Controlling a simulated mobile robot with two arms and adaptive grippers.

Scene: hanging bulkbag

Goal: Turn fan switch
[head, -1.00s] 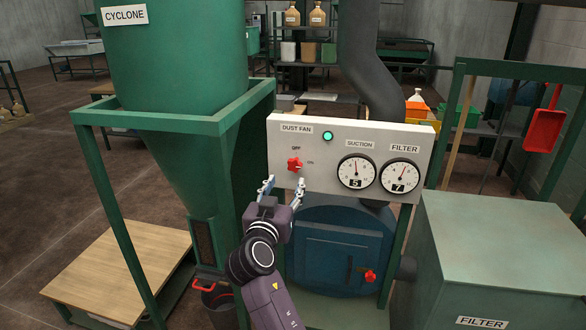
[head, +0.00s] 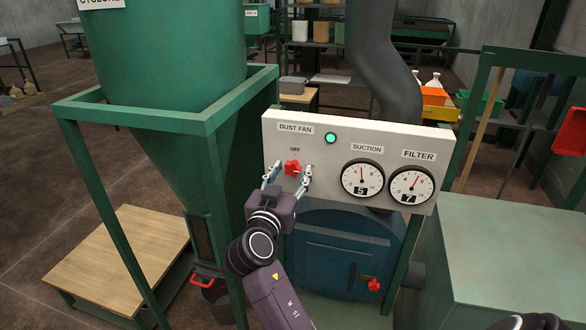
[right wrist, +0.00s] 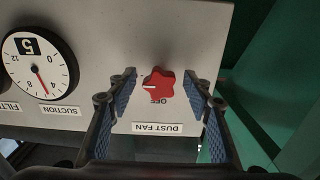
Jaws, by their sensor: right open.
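The fan switch is a red star-shaped knob (head: 292,168) on the white control panel (head: 330,200), under the "DUST FAN" and "OFF" labels. It also shows in the right wrist view (right wrist: 159,84), where its white mark points left, toward the suction gauge side and not at "OFF". A green lamp (head: 330,138) above it looks lit. My right gripper (head: 289,177) is open, with one finger on each side of the knob. In the right wrist view (right wrist: 162,98) gaps show between both fingers and the knob. My left gripper is not in view.
The suction gauge (head: 362,178) and filter gauge (head: 411,185) sit right of the knob. The green cyclone frame (head: 235,100) stands close on the left. A blue housing (head: 340,250) is below the panel, and a green filter box (head: 510,250) stands at the right.

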